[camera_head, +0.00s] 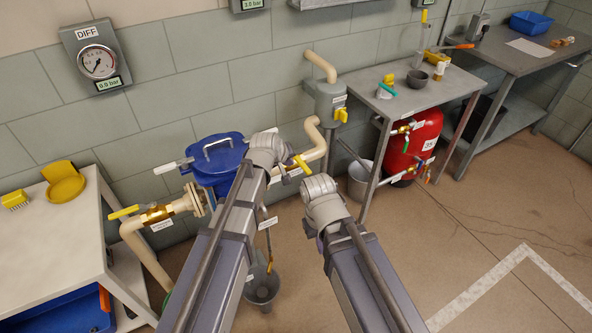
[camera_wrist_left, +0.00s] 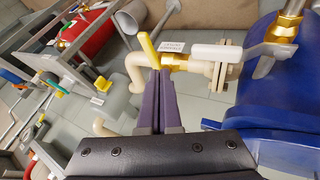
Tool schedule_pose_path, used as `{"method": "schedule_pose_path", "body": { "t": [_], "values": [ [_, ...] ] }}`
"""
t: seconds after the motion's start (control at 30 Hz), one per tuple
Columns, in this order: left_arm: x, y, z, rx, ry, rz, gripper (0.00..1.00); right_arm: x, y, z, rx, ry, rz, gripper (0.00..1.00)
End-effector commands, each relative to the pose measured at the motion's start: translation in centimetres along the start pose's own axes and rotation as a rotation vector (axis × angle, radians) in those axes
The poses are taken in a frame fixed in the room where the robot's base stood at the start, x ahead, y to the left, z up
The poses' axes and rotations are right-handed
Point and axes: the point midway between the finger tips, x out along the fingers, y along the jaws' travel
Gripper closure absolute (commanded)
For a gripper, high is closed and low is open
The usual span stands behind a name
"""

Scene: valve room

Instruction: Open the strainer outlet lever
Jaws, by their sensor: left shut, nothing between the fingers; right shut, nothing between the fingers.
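The strainer is a blue lidded vessel (camera_head: 215,160) on the left wall; its blue body (camera_wrist_left: 285,105) fills the right of the left wrist view. The yellow outlet lever (camera_head: 301,163) is on the pipe right of it, set crosswise to the pipe. In the left wrist view the lever (camera_wrist_left: 149,50) rises just beyond the fingertips, on a brass valve (camera_wrist_left: 175,63). My left gripper (camera_wrist_left: 160,74) is shut and empty, tips close to the lever; contact is unclear. My right gripper (camera_head: 322,192) is lower, away from the lever; its fingers are hidden behind its wrist.
Another yellow lever (camera_head: 124,212) is on the pipe left of the strainer. A white bench (camera_head: 92,235) stands at left. A grey bucket (camera_head: 262,284) is on the floor below. A metal table (camera_head: 425,97) and red tank (camera_head: 415,140) stand at right. Open floor lies front right.

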Motion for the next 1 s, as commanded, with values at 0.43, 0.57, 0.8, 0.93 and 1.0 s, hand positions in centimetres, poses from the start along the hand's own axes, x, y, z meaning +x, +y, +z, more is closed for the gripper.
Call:
{"method": "schedule_pose_path", "body": {
  "t": [0.43, 0.57, 0.8, 0.93, 1.0],
  "values": [
    [0.5, 0.0, 0.1, 0.002, -0.001, -0.001, 1.0, 0.4, 0.0, 0.0, 0.0, 0.0, 0.0, 1.0],
    [1.6, -0.1, 0.1, 0.003, -0.002, -0.001, 1.0, 1.3, -0.1, -0.1, 0.0, 0.0, 0.0, 1.0],
    [5.0, -0.2, 0.2, 0.003, -0.002, -0.001, 1.0, 4.1, -0.4, -0.2, 0.0, 0.0, 0.0, 1.0],
    [7.1, -0.2, 0.2, 0.002, -0.002, -0.001, 1.0, 5.8, -0.6, -0.3, -0.001, 0.0, 0.0, 1.0],
    [8.2, -0.2, 0.2, 0.002, -0.002, -0.001, 1.0, 6.7, -0.6, -0.4, -0.001, 0.0, 0.0, 1.0]
  ]
}}
